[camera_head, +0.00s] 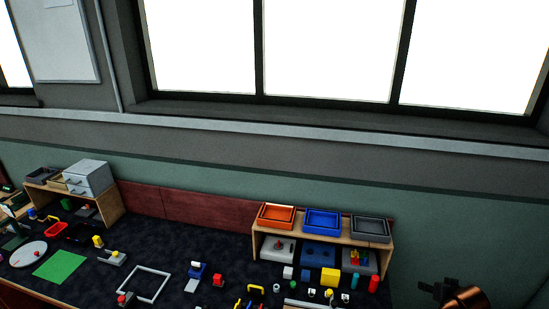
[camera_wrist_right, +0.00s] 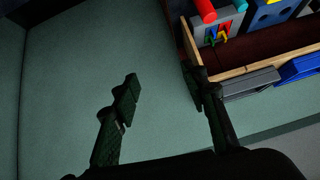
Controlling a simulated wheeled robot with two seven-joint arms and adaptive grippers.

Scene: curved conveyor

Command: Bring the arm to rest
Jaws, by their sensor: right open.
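My right gripper (camera_head: 438,291) shows at the lower right of the head view, to the right of the table and its wooden shelf. In the right wrist view my right gripper (camera_wrist_right: 160,78) has its two dark fingers spread apart. Nothing is between them, only the green wall behind. It touches nothing that I can see. My left gripper is not in view.
The wooden shelf (camera_head: 257,239) carries orange (camera_head: 277,216), blue (camera_head: 322,222) and grey (camera_head: 370,228) trays. Several small parts, a square frame (camera_head: 133,286) and a green mat (camera_head: 60,266) lie on the dark table. Grey drawers (camera_head: 88,177) stand at left.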

